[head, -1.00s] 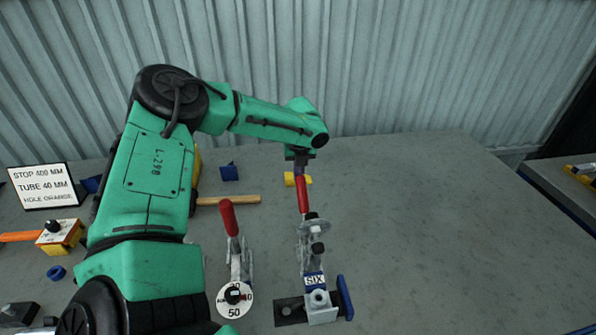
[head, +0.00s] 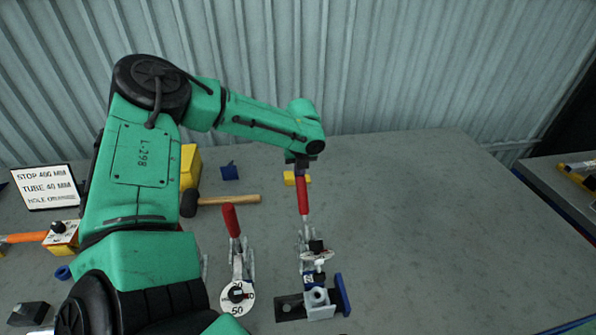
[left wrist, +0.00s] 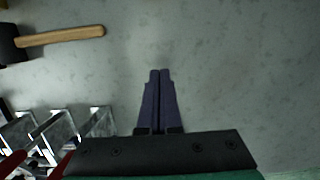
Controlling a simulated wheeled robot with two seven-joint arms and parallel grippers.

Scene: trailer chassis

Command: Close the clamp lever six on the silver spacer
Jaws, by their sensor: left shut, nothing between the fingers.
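Clamp six (head: 312,262) stands at the front of the bench with its red lever handle (head: 303,200) roughly upright. Its clamping arm is tilted down toward the silver spacer (head: 318,298). I cannot tell whether its tip touches the spacer. My left gripper (head: 299,163) is at the top of the red handle. I cannot tell whether it touches. In the left wrist view its two fingers (left wrist: 158,78) are together with nothing between them. Red lever parts (left wrist: 62,165) show at the lower left there. My right gripper is not in view.
A second red-handled clamp (head: 233,235) stands just left of clamp six, behind a round dial (head: 237,297). The bench to the right is clear.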

